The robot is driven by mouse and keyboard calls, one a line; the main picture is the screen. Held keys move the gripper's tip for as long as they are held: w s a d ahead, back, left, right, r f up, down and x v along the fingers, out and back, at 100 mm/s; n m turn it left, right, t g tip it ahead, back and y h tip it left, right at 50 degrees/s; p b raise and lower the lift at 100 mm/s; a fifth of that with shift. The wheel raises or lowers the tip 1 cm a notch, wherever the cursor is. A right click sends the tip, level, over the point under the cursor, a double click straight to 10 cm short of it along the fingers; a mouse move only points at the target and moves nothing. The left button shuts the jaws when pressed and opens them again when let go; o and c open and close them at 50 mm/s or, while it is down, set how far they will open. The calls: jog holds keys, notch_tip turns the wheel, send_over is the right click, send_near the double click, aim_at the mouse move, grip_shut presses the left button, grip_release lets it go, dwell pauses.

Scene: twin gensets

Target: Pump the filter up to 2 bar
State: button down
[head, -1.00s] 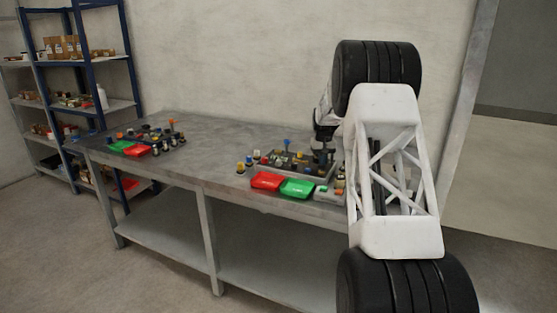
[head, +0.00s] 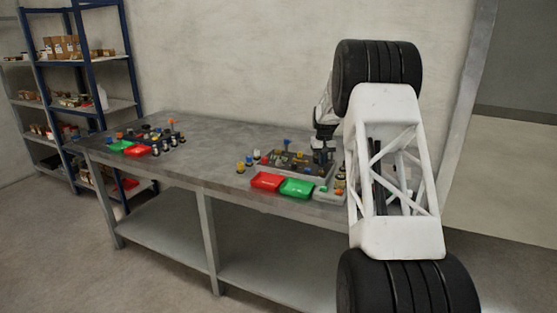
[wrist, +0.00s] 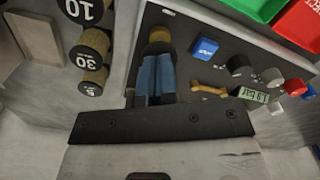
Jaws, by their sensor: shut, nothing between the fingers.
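My gripper (wrist: 153,84) is shut and empty, fingers together, in the wrist view. Its fingertips are at a round tan-topped knob (wrist: 157,42) on the dark panel; I cannot tell whether they touch it. Right of the fingers are a blue block (wrist: 206,48) and a brass lever (wrist: 209,91). A small green display (wrist: 257,94) seems to read 1.9 bar. In the head view my gripper (head: 322,160) points down over the right-hand panel (head: 268,171) on the bench. Which part is the filter's pump is not clear.
Black, grey, red and blue knobs (wrist: 270,76) line the panel's right side. Several numbered round pieces (wrist: 92,48) stand to the left. Red (head: 266,181) and green (head: 296,188) trays lie at the bench front. A second panel is farther left; bare bench (head: 205,150) lies between.

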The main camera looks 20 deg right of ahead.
jog(key=shift+r, duration=0.75)
jog(key=shift+f, duration=1.25)
jog(key=shift+r, duration=3.05)
